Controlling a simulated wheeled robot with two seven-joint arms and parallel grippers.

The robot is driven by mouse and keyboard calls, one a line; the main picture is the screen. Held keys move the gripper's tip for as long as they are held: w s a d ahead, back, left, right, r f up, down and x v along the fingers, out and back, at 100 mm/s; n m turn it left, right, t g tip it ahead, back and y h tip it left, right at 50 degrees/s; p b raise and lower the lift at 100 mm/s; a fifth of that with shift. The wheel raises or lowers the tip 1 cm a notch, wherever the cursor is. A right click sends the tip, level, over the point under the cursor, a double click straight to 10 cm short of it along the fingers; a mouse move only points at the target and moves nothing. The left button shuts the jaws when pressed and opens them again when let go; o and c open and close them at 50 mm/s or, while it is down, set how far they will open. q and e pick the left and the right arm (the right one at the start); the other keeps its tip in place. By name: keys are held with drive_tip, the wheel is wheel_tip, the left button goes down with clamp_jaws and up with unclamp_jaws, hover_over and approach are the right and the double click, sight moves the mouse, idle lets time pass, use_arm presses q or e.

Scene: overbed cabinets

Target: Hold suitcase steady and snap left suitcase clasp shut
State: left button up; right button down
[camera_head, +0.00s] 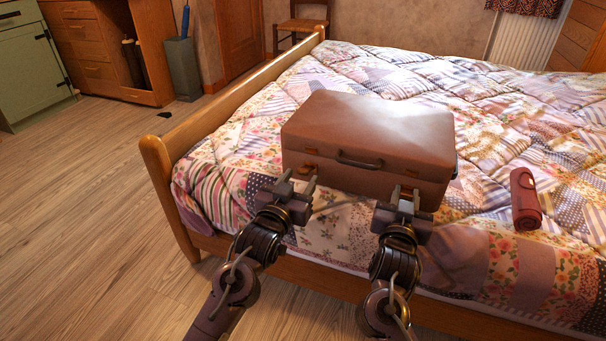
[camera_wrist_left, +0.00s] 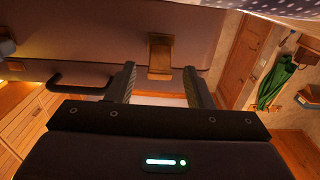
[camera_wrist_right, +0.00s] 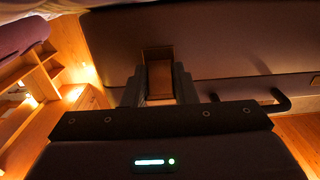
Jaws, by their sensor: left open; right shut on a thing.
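The brown suitcase (camera_head: 368,140) lies flat on the bed, its lid down and its dark handle (camera_head: 360,161) facing me. My left gripper (camera_head: 300,179) is open in front of the left end of the suitcase front. In the left wrist view the brass left clasp (camera_wrist_left: 160,52) stands between and just beyond the spread fingers, with a gap on both sides. My right gripper (camera_head: 406,191) is shut on the right clasp (camera_wrist_right: 159,76), which shows between its fingers in the right wrist view. Whether the left clasp is latched, I cannot tell.
The bed (camera_head: 500,90) has a patchwork quilt and a wooden footboard (camera_head: 170,180) at left. A rolled dark red item (camera_head: 525,200) lies right of the suitcase. A wooden chair (camera_head: 300,25) stands at the back.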

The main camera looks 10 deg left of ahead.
use_arm(q)
drive_tip(key=shift+x, duration=1.35)
drive_tip(key=shift+c, duration=0.5)
drive_tip(key=c, duration=0.9)
drive_tip(key=shift+r, duration=0.1)
drive_tip(key=g, duration=0.1)
drive_tip(key=r+g, duration=0.1)
drive_tip(key=g, duration=0.1)
drive_tip(key=shift+w+d+r+y, duration=0.1)
drive_tip(key=shift+w+r+y, duration=0.05)
drive_tip(key=shift+w+y, duration=0.2)
drive_tip(key=shift+w+d+r+g+y, duration=0.1)
drive_tip(key=shift+w+r+g+y, duration=0.1)
drive_tip(key=shift+g, duration=0.55)
drive_tip(key=shift+w+a+r+g+y, duration=0.15)
drive_tip(key=shift+g+y, duration=0.1)
drive_tip(key=shift+g, duration=0.45)
drive_tip(key=shift+w+d+r+g+y, duration=0.1)
drive_tip(key=shift+d+r+g+y, duration=0.1)
drive_tip(key=shift+g, duration=0.55)
drive_tip(key=shift+f, duration=0.1)
